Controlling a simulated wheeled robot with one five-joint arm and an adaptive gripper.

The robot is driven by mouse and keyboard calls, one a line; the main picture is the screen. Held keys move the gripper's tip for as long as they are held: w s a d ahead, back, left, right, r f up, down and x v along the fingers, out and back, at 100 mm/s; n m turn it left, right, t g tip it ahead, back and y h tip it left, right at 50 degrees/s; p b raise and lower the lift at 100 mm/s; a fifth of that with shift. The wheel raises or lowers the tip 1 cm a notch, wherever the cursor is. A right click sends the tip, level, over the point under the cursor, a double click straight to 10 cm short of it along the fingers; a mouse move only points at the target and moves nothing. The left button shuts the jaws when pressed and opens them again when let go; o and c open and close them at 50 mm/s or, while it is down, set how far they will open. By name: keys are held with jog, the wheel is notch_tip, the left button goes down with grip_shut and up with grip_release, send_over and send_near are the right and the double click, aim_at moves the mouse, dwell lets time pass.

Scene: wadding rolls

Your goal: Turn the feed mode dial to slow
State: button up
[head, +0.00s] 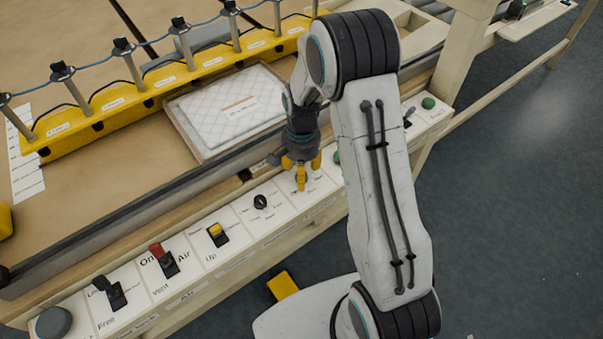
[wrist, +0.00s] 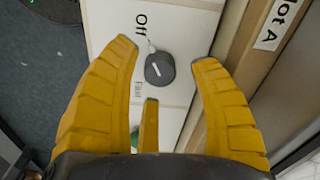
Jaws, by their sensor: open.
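A dark round dial (wrist: 160,69) with a short white mark sits on a white panel in the wrist view. The words "Off" and "Fast" are printed beside it; no "Slow" label shows there. My gripper (wrist: 165,54) is open, with its yellow fingers spread around the dial's sides in that view; I cannot tell whether they touch it. In the head view my gripper (head: 301,177) points down over the control strip and hides most of what is beneath it. Another black dial (head: 260,202) is on the panel to its left.
Along the strip are a yellow switch (head: 217,233), a red switch (head: 160,255), a black lever (head: 110,290) and a grey knob (head: 53,322). A green button (head: 428,103) is to the right. A tray with a quilted white pad (head: 215,105) lies behind, before a yellow rail (head: 160,92).

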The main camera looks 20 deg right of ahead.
jog(key=shift+f, duration=0.75)
grip_shut()
jog(key=shift+n, duration=0.4)
jog(key=n+b, duration=0.2)
jog(key=n, duration=0.2)
jog(key=shift+s+f+n, duration=0.1)
jog(key=shift+f+n, duration=0.05)
jog(key=shift+n, duration=0.25)
jog(key=n+b, duration=0.2)
jog(key=n, duration=0.4)
jog(key=shift+n, duration=0.3)
